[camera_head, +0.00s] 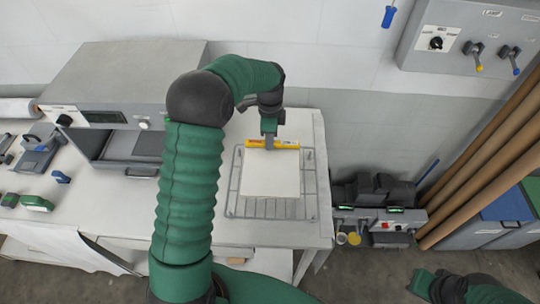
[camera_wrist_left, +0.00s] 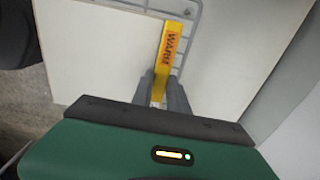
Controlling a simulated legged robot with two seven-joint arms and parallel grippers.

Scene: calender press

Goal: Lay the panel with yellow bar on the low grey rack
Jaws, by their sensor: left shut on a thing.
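The white panel (camera_head: 271,175) with the yellow bar (camera_head: 272,144) lies flat over the low grey wire rack (camera_head: 232,190) on the white counter. The bar is along its far edge. My left gripper (camera_head: 269,141) is shut on the bar near its middle, reaching in from the far side. In the left wrist view the fingers (camera_wrist_left: 163,92) close on the yellow bar (camera_wrist_left: 168,48), marked WARM, with the panel (camera_wrist_left: 100,45) to its left. Rack wires show around the panel; I cannot tell whether it touches them. My right gripper (camera_head: 422,283) is low at the right, away from the counter.
A grey press (camera_head: 120,85) with an open front stands left of the rack. Small tools (camera_head: 38,150) lie at the counter's left end. A control box (camera_head: 470,42) hangs on the wall. Brown tubes (camera_head: 485,155) lean at the right. The counter right of the rack is bare.

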